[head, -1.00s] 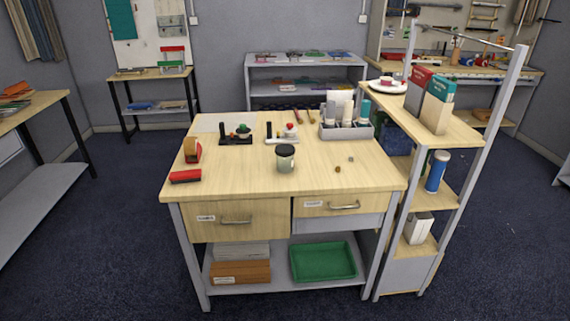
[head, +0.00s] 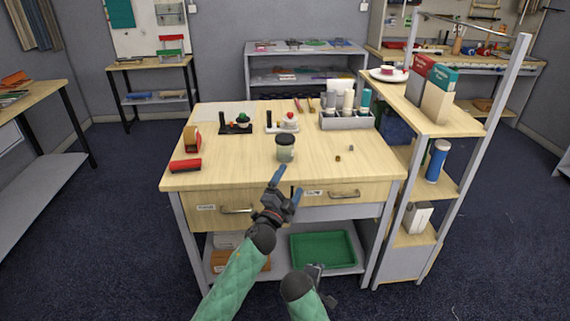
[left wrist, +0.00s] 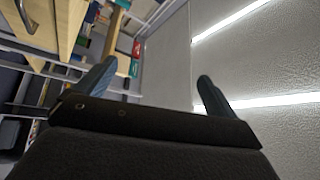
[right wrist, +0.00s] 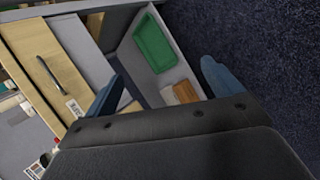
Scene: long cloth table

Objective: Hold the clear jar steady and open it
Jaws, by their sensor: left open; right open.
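The clear jar (head: 285,152) stands upright on the wooden table (head: 235,178), near its front middle, with a dark grey lid (head: 286,139) on top. My left gripper (head: 287,180) is open and empty just in front of the table's front edge, below the jar and apart from it. Its spread fingers also show in the left wrist view (left wrist: 155,88), with no jar between them. My right gripper (head: 322,285) is low in front of the table, by the lower shelf. The right wrist view shows its fingers (right wrist: 160,85) apart and empty.
A grey caddy (head: 347,122) stands behind. A tall shelf (head: 440,128) borders the right side. The tabletop around the jar is clear.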

